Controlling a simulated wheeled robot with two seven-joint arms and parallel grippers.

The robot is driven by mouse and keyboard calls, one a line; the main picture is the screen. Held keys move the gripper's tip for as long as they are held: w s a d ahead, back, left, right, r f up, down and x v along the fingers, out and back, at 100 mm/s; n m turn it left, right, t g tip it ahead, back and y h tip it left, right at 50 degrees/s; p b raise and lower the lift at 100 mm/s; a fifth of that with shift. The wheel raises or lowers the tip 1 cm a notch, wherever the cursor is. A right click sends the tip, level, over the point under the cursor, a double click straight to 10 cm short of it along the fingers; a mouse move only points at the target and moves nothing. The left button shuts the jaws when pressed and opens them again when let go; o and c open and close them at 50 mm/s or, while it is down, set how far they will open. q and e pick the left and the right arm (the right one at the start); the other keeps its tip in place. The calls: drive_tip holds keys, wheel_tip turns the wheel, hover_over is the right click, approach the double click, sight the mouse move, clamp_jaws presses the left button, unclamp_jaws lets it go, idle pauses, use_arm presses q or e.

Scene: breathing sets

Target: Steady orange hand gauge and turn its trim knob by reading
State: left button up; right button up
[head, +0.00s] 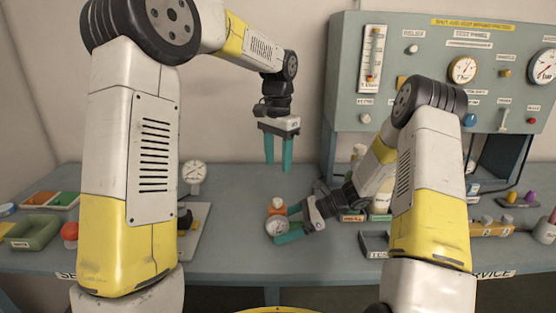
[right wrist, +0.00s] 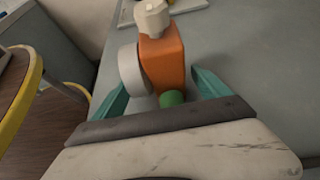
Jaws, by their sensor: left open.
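The orange hand gauge (head: 278,204) stands on the grey-blue table, its round white dial (head: 276,226) facing the front. In the right wrist view its orange body (right wrist: 163,62) has a cream knob (right wrist: 152,18) at the far end, the grey dial rim at left and a green part (right wrist: 172,98) nearest me. My right gripper (head: 284,224) reaches in from the right with its teal fingers on both sides of the gauge. The fingers look spread; the dial hides the left fingertip, so contact there is unclear. My left gripper (head: 278,160) is open and empty, pointing down above and behind the gauge.
A grey panel (head: 480,115) with gauges and knobs stands at the back right. A stand gauge (head: 194,173) on a plate and a green tray (head: 34,231) are at the left. A dark tray (head: 375,243) lies right of the gauge. The table behind the gauge is clear.

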drive_tip(key=v, duration=1)
drive_tip(key=shift+d+r, duration=0.15)
drive_tip(key=shift+d, duration=0.2)
drive_tip(key=shift+d+r, duration=0.2)
drive_tip(key=shift+d, duration=0.1)
use_arm(q)
drive_tip(key=s+a+r+n+t+h, duration=0.1)
drive_tip(key=s+a+r+n+t, duration=0.25)
drive_tip(key=s+a+r, duration=0.55)
drive_tip(key=s+a+f+n+t, duration=0.1)
drive_tip(key=s+a+n, duration=0.1)
drive_tip(key=s, duration=0.5)
drive_tip(key=s+a+f+n+t+h, duration=0.1)
drive_tip(key=s+a+f+n, duration=0.1)
drive_tip(key=s, duration=0.6)
drive_tip(key=shift+a+f+n+t, duration=0.25)
drive_tip(key=shift+a+n+t, duration=0.15)
drive_tip(key=shift+a, duration=0.25)
use_arm(e)
drive_tip(key=s+d+r+n+t+h, duration=0.2)
drive_tip(key=s+r+n+t+h, duration=0.4)
drive_tip(key=s+r+n, duration=1.2)
drive_tip(key=s+r+h, duration=0.4)
drive_tip(key=s, duration=0.1)
drive_tip(key=shift+d+r+n, duration=0.3)
drive_tip(key=shift+r, duration=0.05)
